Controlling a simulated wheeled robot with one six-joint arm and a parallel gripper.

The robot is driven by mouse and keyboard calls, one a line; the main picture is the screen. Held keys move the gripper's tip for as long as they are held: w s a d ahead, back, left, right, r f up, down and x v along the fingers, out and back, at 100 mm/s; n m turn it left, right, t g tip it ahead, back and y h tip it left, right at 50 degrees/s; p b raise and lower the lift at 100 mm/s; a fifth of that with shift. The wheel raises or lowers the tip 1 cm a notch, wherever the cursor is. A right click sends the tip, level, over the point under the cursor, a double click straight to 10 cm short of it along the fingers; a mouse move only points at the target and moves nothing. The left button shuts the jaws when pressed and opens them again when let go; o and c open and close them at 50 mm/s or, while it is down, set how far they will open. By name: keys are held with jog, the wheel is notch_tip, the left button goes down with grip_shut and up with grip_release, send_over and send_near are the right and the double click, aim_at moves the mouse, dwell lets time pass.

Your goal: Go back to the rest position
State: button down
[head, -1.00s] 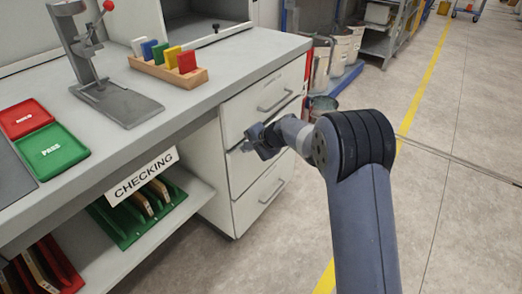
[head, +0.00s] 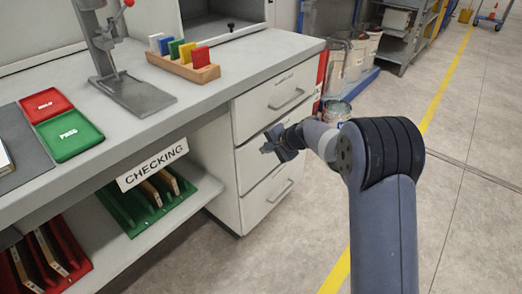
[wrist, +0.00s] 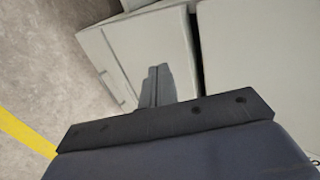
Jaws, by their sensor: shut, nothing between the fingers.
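My gripper (head: 272,143) is in front of the white drawer unit (head: 252,194) under the right end of the workbench. It is empty, and its fingers are together. In the wrist view, the closed fingers (wrist: 158,84) point toward the pale cabinet surfaces, with grey floor to the left. In the head view the gripper overlaps the middle drawer (head: 246,158); I cannot tell the exact gap between them. All the drawers look shut.
The workbench (head: 214,84) holds a wooden rack of coloured blocks (head: 178,69), a lever press (head: 134,95), and red (head: 46,105) and green (head: 68,136) trays. A metal bucket (head: 336,112) stands behind my arm. Open floor (head: 475,235) lies to the right.

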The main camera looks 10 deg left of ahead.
jog(key=p+v, duration=0.1)
jog(key=v, duration=0.8)
jog(key=shift+r, duration=0.2)
